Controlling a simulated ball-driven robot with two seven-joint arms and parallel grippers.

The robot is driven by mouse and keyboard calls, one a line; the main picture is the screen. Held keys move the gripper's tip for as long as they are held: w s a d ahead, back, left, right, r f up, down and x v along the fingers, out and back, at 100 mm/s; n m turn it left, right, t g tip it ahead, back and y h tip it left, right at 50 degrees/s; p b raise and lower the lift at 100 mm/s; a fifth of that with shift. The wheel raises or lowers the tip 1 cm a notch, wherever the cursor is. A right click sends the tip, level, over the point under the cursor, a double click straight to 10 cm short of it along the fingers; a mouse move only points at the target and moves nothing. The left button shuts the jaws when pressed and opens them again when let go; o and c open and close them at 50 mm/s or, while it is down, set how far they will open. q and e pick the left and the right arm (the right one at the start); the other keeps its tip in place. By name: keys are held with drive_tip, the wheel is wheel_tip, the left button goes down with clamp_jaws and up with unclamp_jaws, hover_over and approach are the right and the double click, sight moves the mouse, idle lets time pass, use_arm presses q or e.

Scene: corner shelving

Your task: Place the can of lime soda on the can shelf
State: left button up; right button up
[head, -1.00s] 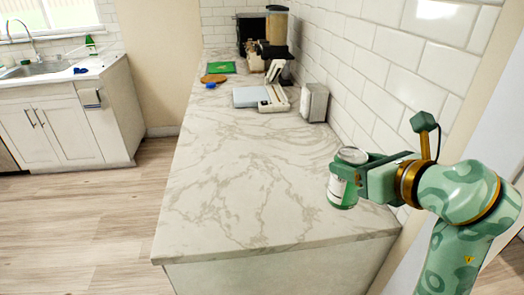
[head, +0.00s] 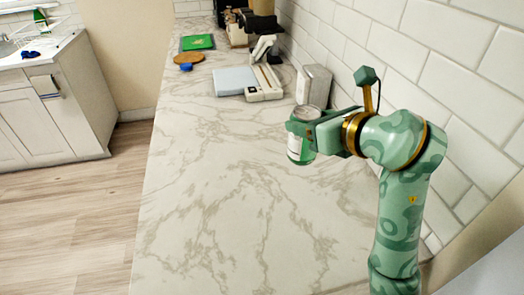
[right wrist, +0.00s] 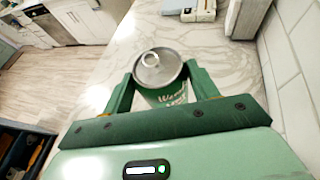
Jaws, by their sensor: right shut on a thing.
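The can of lime soda (head: 298,152) is green and white with a silver top. My right gripper (head: 298,128) is shut on it and holds it upright over the marble counter. In the right wrist view the can (right wrist: 162,95) sits between the two green fingers of my right gripper (right wrist: 160,85), its silver lid with pull tab facing the camera. Whether the can's base touches the counter I cannot tell. My left gripper is not in view. I cannot make out a can shelf in these frames.
The marble counter (head: 215,200) is clear in front and to the left of the can. A white slicer-like device (head: 262,85), a grey metal box (head: 313,84), a green board (head: 197,42) and a brown round board (head: 188,59) stand farther back. A tiled wall (head: 440,60) runs along the right.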

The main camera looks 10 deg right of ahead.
drive_tip(key=w+a, duration=0.1)
drive_tip(key=a+f, duration=0.1)
drive_tip(key=w+a, duration=0.1)
drive_tip(key=shift+w+a+f+p, duration=0.2)
drive_tip(key=shift+w+f+p, duration=0.1)
drive_tip(key=shift+w+f, duration=0.05)
drive_tip(key=w+a+f+b, duration=0.3)
drive_tip(key=a+f, duration=0.1)
drive_tip(key=f, duration=0.5)
drive_tip(key=shift+w+a+f, duration=0.15)
drive_tip(key=shift+w, duration=0.05)
drive_tip(key=shift+f, duration=0.15)
drive_tip(key=o, duration=1.3)
drive_tip(key=shift+c, duration=0.2)
